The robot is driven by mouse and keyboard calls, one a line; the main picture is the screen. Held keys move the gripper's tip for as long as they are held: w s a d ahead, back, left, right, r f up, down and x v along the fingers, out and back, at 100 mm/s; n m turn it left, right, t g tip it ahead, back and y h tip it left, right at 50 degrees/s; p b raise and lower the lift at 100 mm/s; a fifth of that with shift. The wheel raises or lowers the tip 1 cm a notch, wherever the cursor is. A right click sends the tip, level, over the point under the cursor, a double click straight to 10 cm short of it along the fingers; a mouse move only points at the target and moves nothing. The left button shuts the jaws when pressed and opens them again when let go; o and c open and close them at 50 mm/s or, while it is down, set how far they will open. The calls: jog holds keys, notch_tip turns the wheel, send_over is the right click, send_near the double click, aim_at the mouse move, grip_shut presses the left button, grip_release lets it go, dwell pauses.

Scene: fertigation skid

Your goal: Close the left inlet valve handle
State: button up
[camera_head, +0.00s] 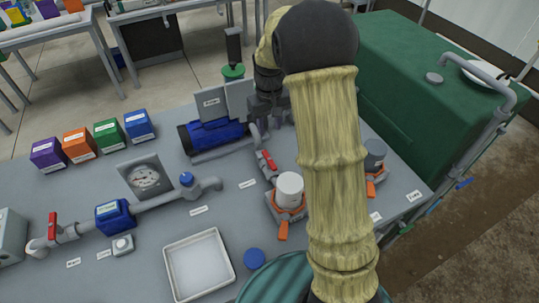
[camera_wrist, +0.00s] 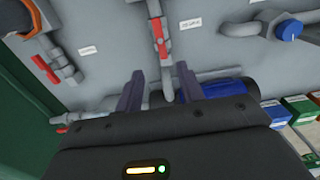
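A red valve handle (camera_head: 268,160) sits on the grey pipe between the blue pump and the left white-capped filter. I take it for the left inlet valve handle, though the labels are too small to read. In the wrist view this red handle (camera_wrist: 160,36) lies roughly along its pipe, ahead of the fingers. My gripper (camera_wrist: 162,70) is open and empty, its two dark fingers apart, pointing toward that pipe and not touching the handle. In the head view my arm covers much of this area. A second red handle (camera_wrist: 45,70) shows at left in the wrist view.
The blue pump (camera_head: 215,135) stands close to my gripper. The white-capped filter (camera_head: 290,190) and its orange handle (camera_head: 283,231) are nearby. A gauge (camera_head: 143,178), another red handle (camera_head: 52,226) and a white tray (camera_head: 198,264) are farther left. A green tank (camera_head: 430,75) stands right.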

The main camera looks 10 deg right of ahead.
aim_at(269, 159)
notch_tip(269, 159, down, 14)
jog(key=shift+f+p, duration=0.15)
jog(key=shift+p, duration=0.4)
grip_shut()
